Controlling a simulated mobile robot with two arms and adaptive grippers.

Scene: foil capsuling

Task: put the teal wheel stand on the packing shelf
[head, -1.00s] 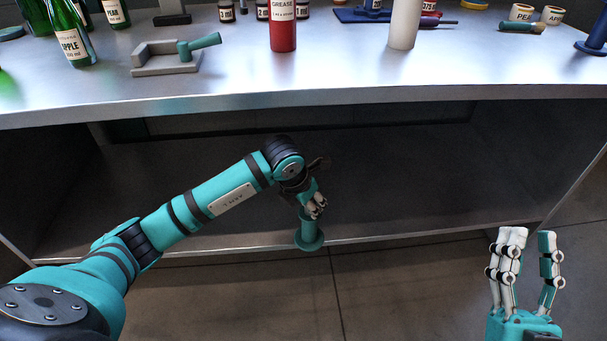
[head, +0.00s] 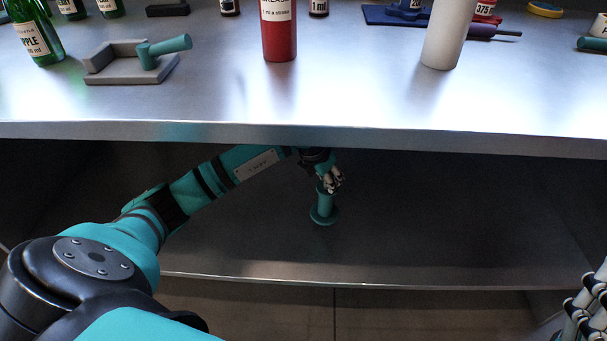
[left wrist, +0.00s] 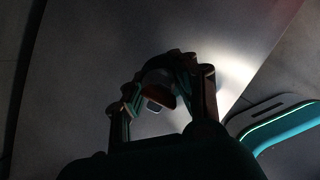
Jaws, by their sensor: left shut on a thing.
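The teal wheel stand (head: 323,210) is upright, with a round foot and a narrow post, under the bench top and over the shelf (head: 420,245). My left gripper (head: 331,182) is shut on the upper part of the stand. I cannot tell whether the foot touches the shelf. In the left wrist view, my left gripper's fingers (left wrist: 165,95) are dark and close around the top of the stand, which is mostly hidden. My right gripper (head: 590,300) shows only in part at the lower right edge, and its fingertips are cut off.
The bench top (head: 210,95) overhangs the shelf. On it stand a red grease bottle (head: 279,35), a white cylinder (head: 452,35), a grey block with a teal handle (head: 125,70) and a green bottle (head: 38,40). The shelf is bare to both sides of the stand.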

